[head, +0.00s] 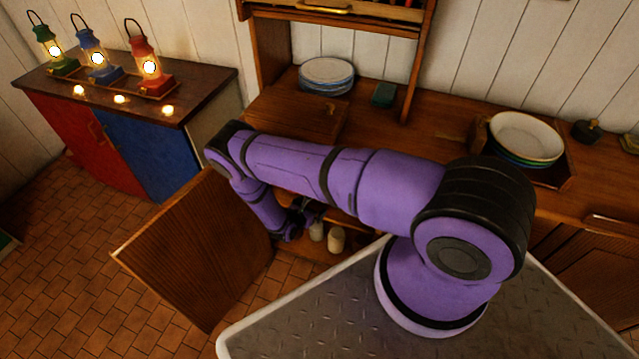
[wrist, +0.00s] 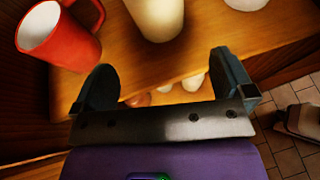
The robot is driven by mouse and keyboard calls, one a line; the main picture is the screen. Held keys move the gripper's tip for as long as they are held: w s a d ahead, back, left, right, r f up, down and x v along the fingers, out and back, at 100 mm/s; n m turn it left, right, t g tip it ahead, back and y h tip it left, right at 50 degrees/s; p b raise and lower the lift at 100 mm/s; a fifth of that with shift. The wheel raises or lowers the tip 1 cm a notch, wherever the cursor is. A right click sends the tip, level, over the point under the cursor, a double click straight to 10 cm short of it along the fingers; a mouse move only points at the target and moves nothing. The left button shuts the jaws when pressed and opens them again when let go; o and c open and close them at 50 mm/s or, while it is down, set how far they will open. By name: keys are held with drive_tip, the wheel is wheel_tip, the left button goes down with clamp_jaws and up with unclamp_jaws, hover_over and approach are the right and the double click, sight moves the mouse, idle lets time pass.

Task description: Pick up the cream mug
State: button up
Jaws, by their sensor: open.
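A cream cylindrical object (wrist: 157,14), seemingly the cream mug, stands on a wooden shelf at the top middle of the wrist view. Its top is cut off by the picture edge and no handle shows. My gripper (wrist: 160,66) is open and empty, its two fingers pointing toward the cream object and spread to either side of its line, short of it. In the head view my gripper (head: 303,217) is at the open cupboard, partly hidden by my arm. Two pale vessels (head: 336,239) show beside it there; I cannot tell which is the cream mug.
A red mug (wrist: 66,38) stands left of the cream object, its handle toward it. A white item (wrist: 246,3) is at the top right. Small pale items (wrist: 192,82) show below the shelf edge. The open cupboard door (head: 195,250) stands left of my arm.

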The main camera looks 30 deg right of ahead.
drive_tip(key=x, duration=0.5)
drive_tip(key=shift+w+d, duration=0.1)
drive_tip(key=shift+w, duration=0.2)
drive_tip(key=shift+x, duration=2.75)
drive_tip(key=shift+s+d+r, duration=0.15)
drive_tip(key=c, duration=0.9)
